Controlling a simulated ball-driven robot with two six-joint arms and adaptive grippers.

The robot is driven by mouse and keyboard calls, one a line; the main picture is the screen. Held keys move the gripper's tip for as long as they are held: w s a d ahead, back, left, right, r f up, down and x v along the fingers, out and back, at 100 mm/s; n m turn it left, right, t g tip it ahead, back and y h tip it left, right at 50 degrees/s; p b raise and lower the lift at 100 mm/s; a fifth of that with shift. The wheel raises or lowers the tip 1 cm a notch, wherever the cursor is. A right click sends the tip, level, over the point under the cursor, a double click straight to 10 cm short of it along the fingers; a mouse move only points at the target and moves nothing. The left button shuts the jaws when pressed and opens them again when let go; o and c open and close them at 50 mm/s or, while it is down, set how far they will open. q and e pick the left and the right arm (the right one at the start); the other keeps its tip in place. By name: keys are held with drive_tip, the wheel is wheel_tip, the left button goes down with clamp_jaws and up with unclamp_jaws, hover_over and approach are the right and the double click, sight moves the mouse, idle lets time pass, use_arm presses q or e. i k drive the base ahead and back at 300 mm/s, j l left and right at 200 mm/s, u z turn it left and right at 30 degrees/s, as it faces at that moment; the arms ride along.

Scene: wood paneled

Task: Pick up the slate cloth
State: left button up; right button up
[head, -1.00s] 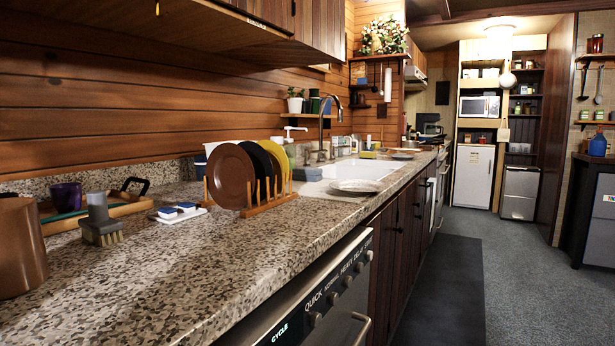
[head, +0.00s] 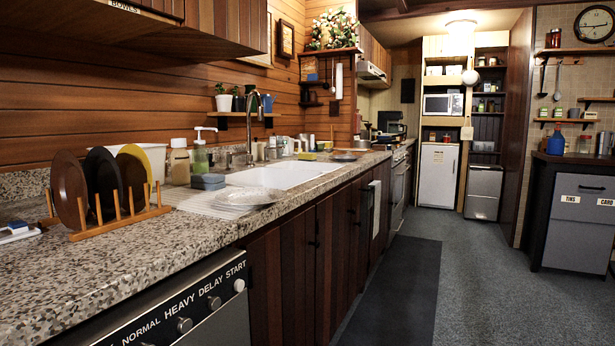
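I cannot clearly make out a slate cloth. A small blue-grey item (head: 208,181) lies on the counter by the near end of the sink; I cannot tell whether it is a folded cloth or a sponge. A pale strip like a hanging towel (head: 376,208) shows on the front of the far cabinets, too small to be sure. Neither of my grippers is in view.
The speckled counter (head: 170,262) runs along the left with a dish rack (head: 122,220) holding plates, a soap bottle (head: 200,157), a silver dish (head: 250,196) and the white sink (head: 285,174). A dark mat (head: 390,285) lies on the floor. The grey floor to the right is free.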

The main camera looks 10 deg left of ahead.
sight(206, 182)
drive_tip(key=i+l+z, duration=0.1)
drive_tip(key=i, duration=0.35)
drive_tip(key=i+l+z, duration=0.1)
drive_tip(key=i+l, duration=0.2)
drive_tip(key=i, duration=0.15)
drive_tip(key=i+l+z, duration=0.1)
drive_tip(key=i, duration=0.35)
drive_tip(key=i+u, duration=0.4)
drive_tip(key=i+l+u, duration=0.2)
drive_tip(key=u, duration=0.2)
drive_tip(key=i+l+u, duration=0.25)
drive_tip(key=u, duration=0.15)
